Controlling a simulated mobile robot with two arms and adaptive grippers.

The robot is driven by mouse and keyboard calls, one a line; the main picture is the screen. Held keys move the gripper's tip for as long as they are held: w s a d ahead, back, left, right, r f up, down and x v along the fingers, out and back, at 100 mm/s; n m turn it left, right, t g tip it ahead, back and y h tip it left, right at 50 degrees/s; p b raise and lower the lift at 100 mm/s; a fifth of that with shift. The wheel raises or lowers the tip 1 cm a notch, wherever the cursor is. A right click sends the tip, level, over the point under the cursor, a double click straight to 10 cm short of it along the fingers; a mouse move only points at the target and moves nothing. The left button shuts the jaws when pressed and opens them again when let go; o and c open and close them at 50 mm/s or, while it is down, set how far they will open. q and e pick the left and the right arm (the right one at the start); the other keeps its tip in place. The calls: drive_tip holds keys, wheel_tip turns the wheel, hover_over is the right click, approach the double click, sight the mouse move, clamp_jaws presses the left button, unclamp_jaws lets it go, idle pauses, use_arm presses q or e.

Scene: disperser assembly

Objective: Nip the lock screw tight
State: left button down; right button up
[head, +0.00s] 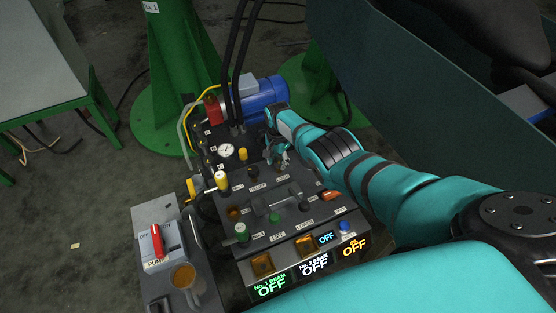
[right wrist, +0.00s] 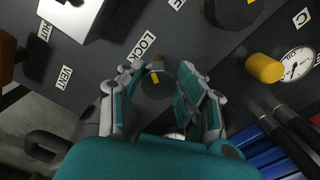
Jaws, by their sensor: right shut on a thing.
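The lock screw (right wrist: 154,80) is a dark round knob with a yellow mark. In the right wrist view it sits beside the LOCK label (right wrist: 142,46) on the dark panel. My right gripper (right wrist: 158,88) has a finger on each side of the knob and is shut on it. In the head view my right gripper (head: 280,156) is at the back right of the panel, and the knob is mostly hidden by the fingers. My left gripper is not in view.
A pressure gauge (head: 226,151) and a yellow knob (right wrist: 264,68) stand close to the gripper. Several more knobs and a grey handle (head: 275,195) are on the panel. A blue motor (head: 262,94) and black hoses (head: 236,60) stand behind. A red-levered box (head: 157,243) is at left.

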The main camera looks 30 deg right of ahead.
sight(278, 161)
drive_tip(key=o, duration=1.1)
drive_tip(key=shift+o, duration=0.2)
wheel_tip(278, 161, up, 12)
idle(0.5)
